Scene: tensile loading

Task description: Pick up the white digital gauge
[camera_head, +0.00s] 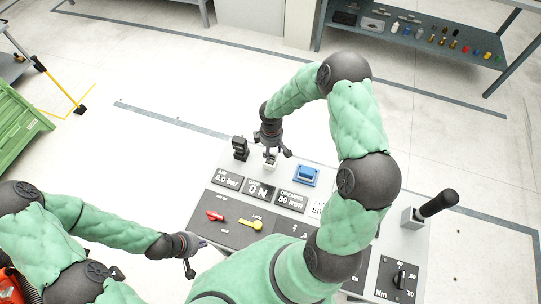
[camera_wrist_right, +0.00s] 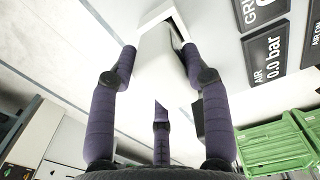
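The white digital gauge (camera_head: 270,162) stands at the back of the console, between a black item and a blue item. My right gripper (camera_head: 272,151) is directly above it, pointing down, with its fingers spread. In the right wrist view the white body (camera_wrist_right: 158,60) lies between the fingertips of my right gripper (camera_wrist_right: 159,58), with a finger close on either side; firm contact cannot be made out. The gauge's display face is not visible. My left gripper (camera_head: 194,255) is open and empty, left of the console's front part.
The black item (camera_head: 240,148) and blue item (camera_head: 306,175) stand close on either side of the gauge. The console (camera_head: 228,180) carries display plates, a red lever (camera_head: 214,215) and a yellow lever (camera_head: 251,224). A black-handled lever (camera_head: 438,203) rises at right. Floor behind is clear.

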